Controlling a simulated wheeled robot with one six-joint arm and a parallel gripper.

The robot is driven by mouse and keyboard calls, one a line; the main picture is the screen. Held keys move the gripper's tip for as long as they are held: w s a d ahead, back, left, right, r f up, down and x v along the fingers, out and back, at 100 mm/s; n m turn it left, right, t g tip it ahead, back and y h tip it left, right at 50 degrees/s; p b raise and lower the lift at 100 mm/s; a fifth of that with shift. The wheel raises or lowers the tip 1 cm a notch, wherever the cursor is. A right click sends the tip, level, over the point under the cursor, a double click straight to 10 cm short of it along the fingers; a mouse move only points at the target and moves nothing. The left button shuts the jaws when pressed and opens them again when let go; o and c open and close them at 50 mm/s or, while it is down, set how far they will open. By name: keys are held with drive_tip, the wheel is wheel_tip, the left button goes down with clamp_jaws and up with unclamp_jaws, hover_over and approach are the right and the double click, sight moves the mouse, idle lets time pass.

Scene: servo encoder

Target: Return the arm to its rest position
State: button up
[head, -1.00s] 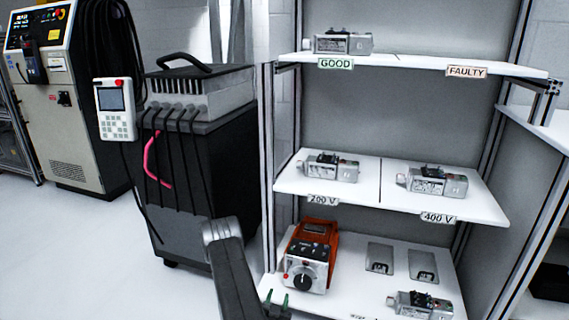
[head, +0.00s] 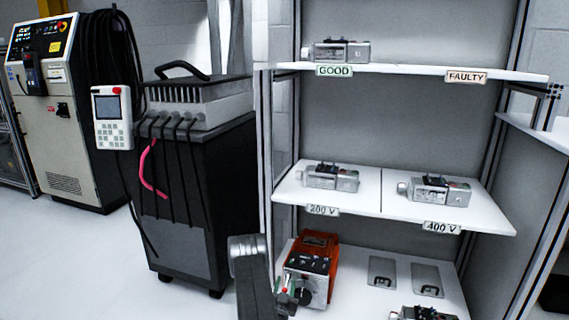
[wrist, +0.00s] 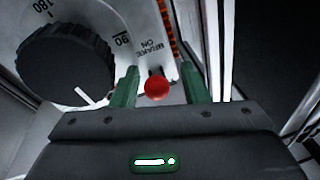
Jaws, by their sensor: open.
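My gripper (head: 287,292) is low in the head view, in front of the orange and grey tester box (head: 318,257) on the lowest shelf. In the wrist view its two green fingers (wrist: 158,88) are apart. A red ball-shaped knob (wrist: 157,89) shows between them, near the label "BRAKE ON". I cannot tell whether the fingers touch the knob. The tester's black dial (wrist: 68,62) is at the left of the wrist view. My arm partly hides the tester's left front in the head view.
The rack has a top shelf (head: 405,69) marked GOOD and FAULTY, and a middle shelf (head: 385,212) marked 200 V and 400 V. Servo units stand on them and one (head: 422,313) is low at right. A black cabinet (head: 190,200) stands left. Open floor (head: 85,255) lies further left.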

drive_tip(key=shift+w+f+t, duration=0.1)
drive_tip(key=shift+f+t, duration=0.15)
drive_tip(key=shift+t, duration=0.55)
